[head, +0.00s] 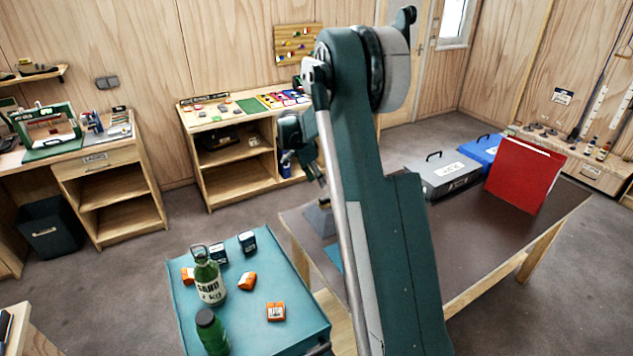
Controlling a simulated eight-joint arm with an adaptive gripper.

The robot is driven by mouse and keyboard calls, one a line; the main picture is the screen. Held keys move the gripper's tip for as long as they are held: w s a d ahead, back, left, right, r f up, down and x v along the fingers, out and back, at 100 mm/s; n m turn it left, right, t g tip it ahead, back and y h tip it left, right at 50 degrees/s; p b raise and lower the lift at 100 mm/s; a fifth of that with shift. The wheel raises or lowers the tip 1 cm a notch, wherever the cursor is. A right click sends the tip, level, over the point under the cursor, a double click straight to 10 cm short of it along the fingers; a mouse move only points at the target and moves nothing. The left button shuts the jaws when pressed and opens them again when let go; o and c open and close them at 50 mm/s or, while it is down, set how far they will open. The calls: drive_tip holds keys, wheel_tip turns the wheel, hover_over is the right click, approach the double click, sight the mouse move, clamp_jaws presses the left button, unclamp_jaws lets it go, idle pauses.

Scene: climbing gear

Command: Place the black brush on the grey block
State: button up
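My gripper (318,180) hangs at the left of my raised arm, above the near left part of the brown-topped table (520,225). It is small and seen from the side, so I cannot tell whether its fingers are open or hold anything. A grey block-like shape with sloping sides (320,220) sits on that table's left end, below my gripper and apart from it. My arm covers part of the table beside it. I cannot make out a black brush; it may be hidden behind my arm or too small to tell.
A grey case (443,178), a blue case (482,150) and a red upright panel (523,175) stand on the table's far right. A blue-topped table (245,320) holds green bottles (208,283), orange packs (276,312) and dark boxes.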

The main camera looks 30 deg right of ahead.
drive_tip(key=s+a+r+n+t+y, duration=0.3)
drive_tip(key=s+a+r+n, duration=0.6)
drive_tip(key=s+a+r, duration=1.2)
drive_tip(key=s+a+f+n+t, duration=0.1)
drive_tip(key=s+a+n, duration=0.2)
drive_tip(key=s, duration=0.6)
drive_tip(key=s+a+f+n+t+y, duration=0.1)
drive_tip(key=s+a+n, duration=0.2)
drive_tip(key=s, duration=0.6)
drive_tip(key=s+a+f+n+t, duration=0.2)
drive_tip(key=s+a, duration=0.3)
drive_tip(key=s, duration=0.4)
drive_tip(key=shift+s+a+n, duration=0.35)
drive_tip(key=shift+n, duration=0.15)
